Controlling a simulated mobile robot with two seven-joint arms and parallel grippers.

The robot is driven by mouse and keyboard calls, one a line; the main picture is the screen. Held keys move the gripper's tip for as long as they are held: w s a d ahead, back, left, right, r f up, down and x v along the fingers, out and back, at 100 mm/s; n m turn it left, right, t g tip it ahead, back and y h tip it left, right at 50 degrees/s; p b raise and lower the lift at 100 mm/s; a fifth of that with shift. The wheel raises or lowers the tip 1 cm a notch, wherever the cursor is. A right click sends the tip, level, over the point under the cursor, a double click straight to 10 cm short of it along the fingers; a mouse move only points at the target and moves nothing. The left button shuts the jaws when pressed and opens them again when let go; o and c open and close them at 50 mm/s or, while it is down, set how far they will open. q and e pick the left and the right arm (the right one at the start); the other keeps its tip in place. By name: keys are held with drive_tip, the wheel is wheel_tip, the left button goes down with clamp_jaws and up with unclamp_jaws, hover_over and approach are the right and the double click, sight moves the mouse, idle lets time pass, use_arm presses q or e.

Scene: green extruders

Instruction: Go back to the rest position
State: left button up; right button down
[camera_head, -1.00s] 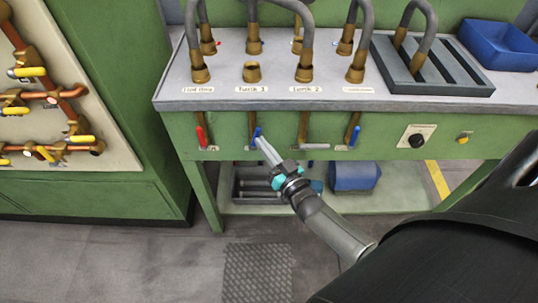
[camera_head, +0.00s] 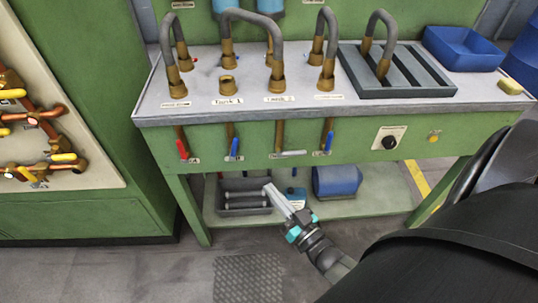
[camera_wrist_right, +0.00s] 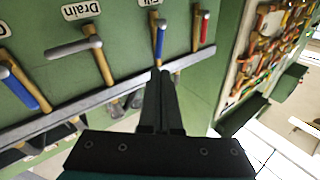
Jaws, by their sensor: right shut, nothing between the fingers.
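My right gripper (camera_head: 268,188) is in front of the green bench, below its valve handles, with its fingers together and nothing between them. In the right wrist view, the fingers (camera_wrist_right: 160,75) point up the picture toward the bench's front panel. The tip overlaps the lower end of a blue-handled valve (camera_wrist_right: 160,40) there; I cannot tell whether they touch. In the head view, a clear gap shows between the fingertips and the blue valve handle (camera_head: 234,147) above. My left gripper is not in view.
The bench top (camera_head: 200,100) carries curved hoses (camera_head: 250,20), a slotted grey tray (camera_head: 400,84) and a blue bin (camera_head: 465,48). A grey crate (camera_head: 245,208) and blue container (camera_head: 337,180) sit on the lower shelf. Red valve handle (camera_head: 182,148) and pipe panel (camera_head: 60,130) are left. Floor (camera_head: 190,275) in front is open.

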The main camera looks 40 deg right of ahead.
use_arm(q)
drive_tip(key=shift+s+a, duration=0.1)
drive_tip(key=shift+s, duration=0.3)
